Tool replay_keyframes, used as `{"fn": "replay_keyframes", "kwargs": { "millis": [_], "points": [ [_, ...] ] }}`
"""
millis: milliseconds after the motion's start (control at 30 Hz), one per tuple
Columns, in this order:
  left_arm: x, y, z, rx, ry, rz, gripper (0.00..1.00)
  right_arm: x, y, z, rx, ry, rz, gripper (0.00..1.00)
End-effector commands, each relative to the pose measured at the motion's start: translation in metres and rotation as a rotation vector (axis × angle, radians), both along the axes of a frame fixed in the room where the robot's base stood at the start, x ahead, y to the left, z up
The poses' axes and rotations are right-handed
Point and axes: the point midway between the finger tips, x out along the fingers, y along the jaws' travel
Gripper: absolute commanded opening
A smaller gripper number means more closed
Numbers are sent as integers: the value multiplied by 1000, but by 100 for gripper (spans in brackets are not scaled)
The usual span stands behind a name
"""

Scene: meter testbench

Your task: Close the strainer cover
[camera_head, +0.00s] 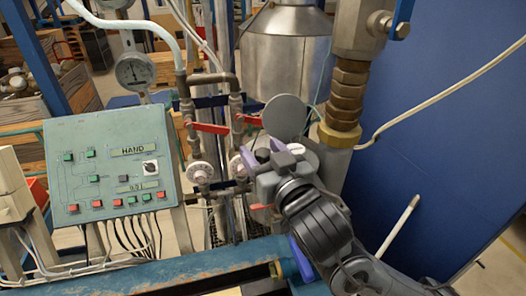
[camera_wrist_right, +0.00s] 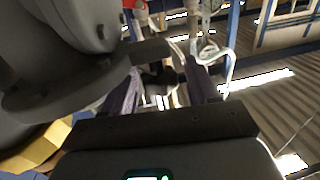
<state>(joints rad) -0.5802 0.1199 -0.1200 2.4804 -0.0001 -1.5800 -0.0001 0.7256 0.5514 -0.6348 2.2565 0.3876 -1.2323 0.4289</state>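The strainer cover (camera_head: 285,117) looks like a round, flat grey disc. It stands raised, nearly upright, behind my right gripper in the head view. Just below it is a pale round face (camera_head: 297,149), partly hidden by my gripper. My right gripper (camera_head: 263,153) is left of and below the disc, with its purple fingers apart and nothing seen between them. In the right wrist view the fingers (camera_wrist_right: 161,88) are also apart. A large grey rounded part (camera_wrist_right: 70,35) fills the left there; it seems to be the cover, beside the left finger. My left gripper is not in view.
A green control panel (camera_head: 115,165) stands at the left. Pipes with red valve handles (camera_head: 209,128) rise left of my gripper. A thick brass-fitted pipe (camera_head: 348,90) stands close to the right of the disc. A blue panel (camera_head: 450,120) fills the right.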

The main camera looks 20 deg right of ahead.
Motion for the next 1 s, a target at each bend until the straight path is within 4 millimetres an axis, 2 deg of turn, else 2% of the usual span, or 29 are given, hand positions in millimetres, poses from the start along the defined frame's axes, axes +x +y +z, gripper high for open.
{"fn": "replay_keyframes", "kwargs": {
  "millis": [33,367,867,900,1000],
  "points": [
    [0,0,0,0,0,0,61,0,0,0,0,0,0,50],
    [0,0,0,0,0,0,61,0,0,0,0,0,0,0],
    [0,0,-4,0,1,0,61,0,0,0,-1,0,2,0],
    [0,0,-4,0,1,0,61,0,0,0,-1,0,2,44],
    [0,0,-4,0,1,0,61,0,0,0,-1,0,2,59]
  ]
}}
